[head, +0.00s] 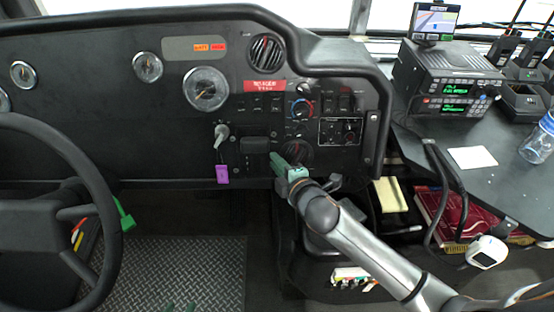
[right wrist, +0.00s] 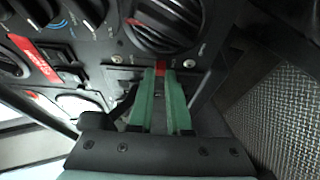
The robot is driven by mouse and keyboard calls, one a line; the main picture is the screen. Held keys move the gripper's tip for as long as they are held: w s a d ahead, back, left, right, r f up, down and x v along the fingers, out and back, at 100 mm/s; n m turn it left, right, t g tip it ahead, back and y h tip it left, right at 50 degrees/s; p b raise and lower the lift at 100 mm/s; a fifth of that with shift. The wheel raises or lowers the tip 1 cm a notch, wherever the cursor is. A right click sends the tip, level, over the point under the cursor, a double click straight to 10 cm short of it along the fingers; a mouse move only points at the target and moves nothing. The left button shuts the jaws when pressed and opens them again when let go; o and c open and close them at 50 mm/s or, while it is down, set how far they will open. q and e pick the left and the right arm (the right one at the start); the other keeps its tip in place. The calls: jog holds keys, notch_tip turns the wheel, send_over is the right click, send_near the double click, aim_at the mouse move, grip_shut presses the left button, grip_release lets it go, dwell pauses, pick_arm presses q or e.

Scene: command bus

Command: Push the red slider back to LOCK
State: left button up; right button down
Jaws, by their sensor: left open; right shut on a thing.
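The red slider (right wrist: 161,67) shows in the right wrist view as a small red piece on the dark panel, between my right gripper's fingertips. My right gripper (right wrist: 161,75) has green fingers shut on it, just below a round vent. In the head view, my right gripper (head: 279,164) reaches the lower dash from the right and hides the slider. The LOCK marking cannot be read.
The round vent (head: 297,152) is close to my right gripper. A key with a purple tag (head: 222,173) hangs to its left. The steering wheel (head: 100,190) fills the left side. A radio (head: 450,78) and a bottle (head: 540,138) are at the right. Open floor (head: 190,265) lies below.

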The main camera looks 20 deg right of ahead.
jog(key=c, duration=0.8)
grip_release()
jog(key=shift+f, duration=0.15)
jog(key=shift+c, duration=0.2)
jog(key=shift+s, duration=0.1)
jog(key=p+v, duration=0.2)
jog(key=v, duration=1)
jog(key=shift+s, duration=0.2)
